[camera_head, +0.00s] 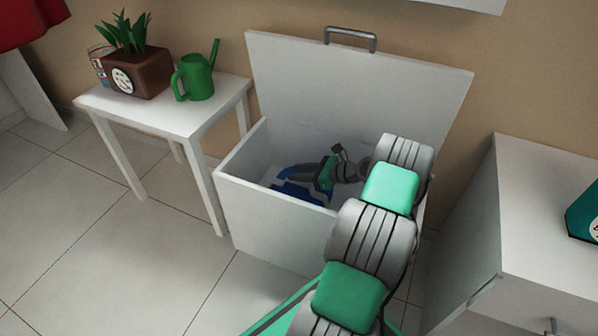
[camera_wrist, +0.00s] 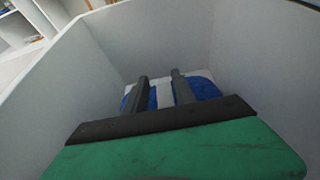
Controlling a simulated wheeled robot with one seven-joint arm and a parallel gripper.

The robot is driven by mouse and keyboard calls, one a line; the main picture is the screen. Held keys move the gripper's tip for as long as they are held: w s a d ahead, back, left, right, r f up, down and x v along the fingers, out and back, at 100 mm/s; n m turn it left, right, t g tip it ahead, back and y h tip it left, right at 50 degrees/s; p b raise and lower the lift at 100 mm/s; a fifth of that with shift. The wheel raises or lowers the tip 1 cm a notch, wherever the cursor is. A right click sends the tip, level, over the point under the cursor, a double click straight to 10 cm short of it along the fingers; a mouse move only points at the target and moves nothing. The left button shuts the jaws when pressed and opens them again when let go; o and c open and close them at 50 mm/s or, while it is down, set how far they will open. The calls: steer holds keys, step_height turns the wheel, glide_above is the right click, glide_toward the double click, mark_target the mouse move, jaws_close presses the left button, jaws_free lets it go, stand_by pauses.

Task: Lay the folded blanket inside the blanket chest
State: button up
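The blanket chest (camera_head: 255,205) stands with its lid (camera_head: 350,85) raised against the wall. My arm reaches over its front, and my gripper (camera_head: 297,175) is down inside. A blue folded blanket (camera_head: 300,193) lies low in the chest, partly hidden by the front wall and my arm. In the wrist view, my gripper (camera_wrist: 162,82) has its two fingers apart, pointing at the blue blanket (camera_wrist: 203,88). Blue and a pale strip show between the fingers. The fingers overlap the blanket in view; whether they touch it is unclear.
A white side table (camera_head: 160,112) left of the chest carries a potted plant (camera_head: 140,72) and a green watering can (camera_head: 196,76). A white cabinet (camera_head: 545,240) stands close on the right. The floor at front left is clear.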

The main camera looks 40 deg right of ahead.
steer(key=o, duration=0.3)
